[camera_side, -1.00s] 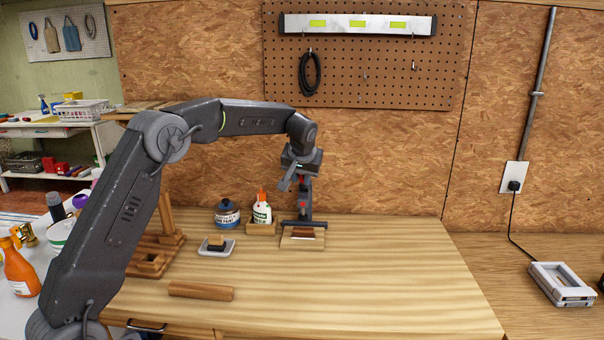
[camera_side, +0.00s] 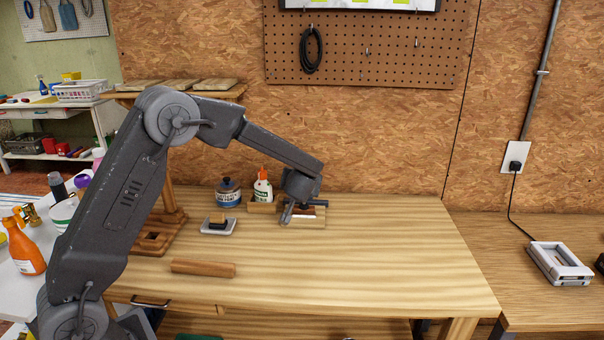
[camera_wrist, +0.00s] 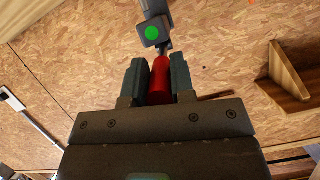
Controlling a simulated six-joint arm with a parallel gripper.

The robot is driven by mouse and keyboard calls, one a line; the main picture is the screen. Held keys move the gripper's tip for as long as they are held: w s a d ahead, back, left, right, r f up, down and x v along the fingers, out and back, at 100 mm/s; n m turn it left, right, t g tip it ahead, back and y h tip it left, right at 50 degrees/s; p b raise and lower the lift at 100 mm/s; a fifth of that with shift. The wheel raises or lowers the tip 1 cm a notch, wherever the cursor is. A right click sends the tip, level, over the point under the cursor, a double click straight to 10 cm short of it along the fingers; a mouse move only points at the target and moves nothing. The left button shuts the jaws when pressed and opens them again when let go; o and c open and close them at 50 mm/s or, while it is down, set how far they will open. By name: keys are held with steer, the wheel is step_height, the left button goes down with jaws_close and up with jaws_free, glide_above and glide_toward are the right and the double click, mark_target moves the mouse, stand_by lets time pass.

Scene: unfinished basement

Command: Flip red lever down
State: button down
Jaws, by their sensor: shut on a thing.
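The red lever handle (camera_wrist: 160,82) sits between the two grey-green fingers of my gripper (camera_wrist: 158,62) in the wrist view. The fingers are shut on it. Beyond the handle is a grey lever part with a green dot (camera_wrist: 152,34). In the side view my gripper (camera_side: 300,208) is low over the lever's wooden base (camera_side: 309,222) on the bench. A dark bar (camera_side: 316,203) shows at the base. The red handle is hidden behind my wrist in the side view.
A blue-labelled jar (camera_side: 228,194) and a white glue bottle (camera_side: 263,187) stand left of the base. The bench's right side is clear.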

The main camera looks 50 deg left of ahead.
steer(key=shift+d+f+t+y, duration=0.1)
steer(key=shift+f+t+y, duration=0.3)
steer(key=shift+f, duration=0.25)
steer(key=c, duration=1)
jaws_free()
steer(key=shift+o, duration=0.2)
steer(key=v, duration=1.3)
steer(key=shift+s+d, duration=0.2)
steer(key=shift+s, duration=0.1)
steer(key=shift+r, duration=0.15)
